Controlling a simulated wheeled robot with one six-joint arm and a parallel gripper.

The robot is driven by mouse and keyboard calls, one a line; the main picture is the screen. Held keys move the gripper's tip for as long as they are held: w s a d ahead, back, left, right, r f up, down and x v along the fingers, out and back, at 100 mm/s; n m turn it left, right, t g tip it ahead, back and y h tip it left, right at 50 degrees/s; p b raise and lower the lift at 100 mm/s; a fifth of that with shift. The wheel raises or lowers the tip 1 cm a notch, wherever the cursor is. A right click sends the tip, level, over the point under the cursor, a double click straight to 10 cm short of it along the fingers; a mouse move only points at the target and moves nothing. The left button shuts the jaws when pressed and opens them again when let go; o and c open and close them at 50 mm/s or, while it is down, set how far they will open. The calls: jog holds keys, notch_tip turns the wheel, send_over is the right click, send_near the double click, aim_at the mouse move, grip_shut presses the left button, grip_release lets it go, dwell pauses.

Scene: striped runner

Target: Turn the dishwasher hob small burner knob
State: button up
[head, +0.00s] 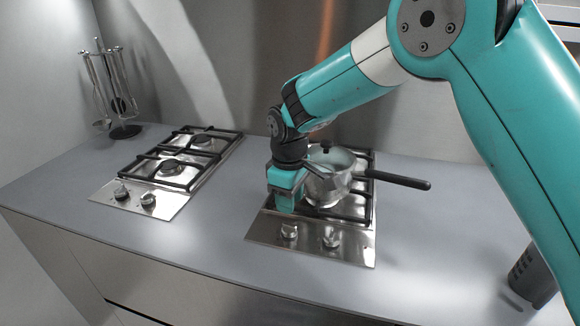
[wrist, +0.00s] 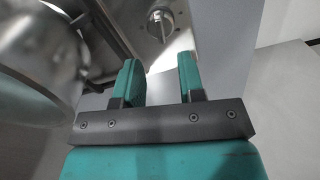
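The right hob (head: 262,230) is a shiny steel plate with two silver knobs at its front: a left knob (head: 289,231) and a right knob (head: 331,238). I cannot tell which one serves the small burner. My gripper (head: 285,206) points down just behind and above the left knob. In the wrist view my gripper (wrist: 158,72) is open and empty, its two teal fingers apart. A single knob (wrist: 160,24) shows there beyond the gap between the fingertips, not touched. The burners under the pot are mostly hidden.
A steel saucepan (head: 328,188) with a black handle (head: 398,180) stands on the right hob, close beside my gripper; its blurred side fills the wrist view's left (wrist: 40,60). A second hob (head: 172,170) and a utensil stand (head: 124,131) are at left. The front counter (head: 180,235) is clear.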

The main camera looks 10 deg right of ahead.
notch_tip(320, 180, up, 11)
jog(key=b, duration=0.1)
jog(key=shift+f, duration=0.2)
jog(key=s+d+r+m+y, duration=0.1)
jog(key=s+d, duration=0.3)
jog(key=s, duration=1)
jog(key=s+d+r+m+y, duration=0.1)
jog(key=s+d+m+y, duration=0.2)
jog(key=s, duration=1.1)
jog(key=shift+s+d+m, duration=0.3)
jog(key=shift+s+d, duration=0.05)
jog(key=shift+d, duration=0.6)
jog(key=shift+r, duration=0.1)
